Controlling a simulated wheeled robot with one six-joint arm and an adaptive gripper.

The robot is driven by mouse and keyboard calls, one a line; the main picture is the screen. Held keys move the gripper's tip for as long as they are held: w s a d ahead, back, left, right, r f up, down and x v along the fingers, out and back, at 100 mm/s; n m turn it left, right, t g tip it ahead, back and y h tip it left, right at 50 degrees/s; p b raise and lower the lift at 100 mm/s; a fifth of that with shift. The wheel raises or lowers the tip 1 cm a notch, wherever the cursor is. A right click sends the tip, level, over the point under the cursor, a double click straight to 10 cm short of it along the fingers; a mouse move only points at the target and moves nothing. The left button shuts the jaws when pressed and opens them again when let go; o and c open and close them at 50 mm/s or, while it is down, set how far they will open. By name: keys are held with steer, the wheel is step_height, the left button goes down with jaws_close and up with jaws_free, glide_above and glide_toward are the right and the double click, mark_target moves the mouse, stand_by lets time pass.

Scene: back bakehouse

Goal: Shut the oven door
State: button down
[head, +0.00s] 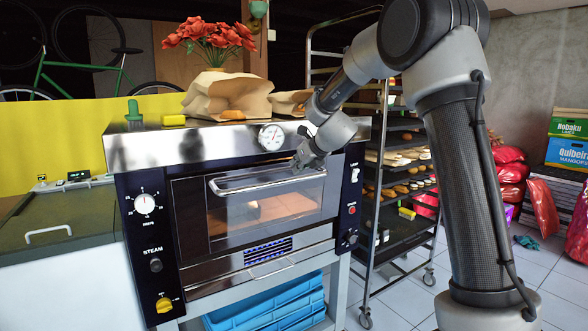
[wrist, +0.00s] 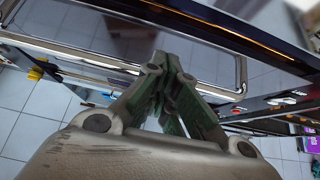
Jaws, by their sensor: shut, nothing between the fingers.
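The oven (head: 240,138) stands with a steel hood and black side panels. Its glass door (head: 225,218) is upright, shut or nearly so; I cannot tell if a small gap is left. A loaf shows dimly behind the glass. The door's bar handle (head: 240,187) runs along its top, and also shows in the wrist view (wrist: 85,58). My gripper (head: 300,163) is shut and empty, at the right part of the handle. In the wrist view its fingertips (wrist: 165,65) lie over the glass; contact is unclear. A thin orange line runs along the oven edge there.
A tray rack (head: 385,225) stands close on the right. Blue crates (head: 265,308) are below.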

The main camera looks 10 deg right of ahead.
steer(key=v, duration=0.7)
steer(key=shift+w+r, duration=0.15)
steer(key=shift+r, duration=0.1)
steer(key=c, duration=1.9)
jaws_free()
steer(key=shift+a+r, duration=0.1)
steer(key=shift+r, duration=0.05)
steer(key=shift+c, duration=0.2)
steer(key=o, duration=0.6)
steer(key=shift+g, duration=0.5)
steer(key=f, duration=0.1)
steer(key=a+f, duration=0.1)
steer(key=f, duration=0.1)
steer(key=s+f, duration=0.1)
steer(key=shift+a+f, duration=0.25)
steer(key=shift+a, duration=0.05)
steer(key=n+t+y, duration=0.2)
steer(key=n+t, duration=0.5)
steer(key=n, duration=1.1)
glide_toward(283, 183)
steer(key=x, duration=1.1)
steer(key=shift+w, duration=0.15)
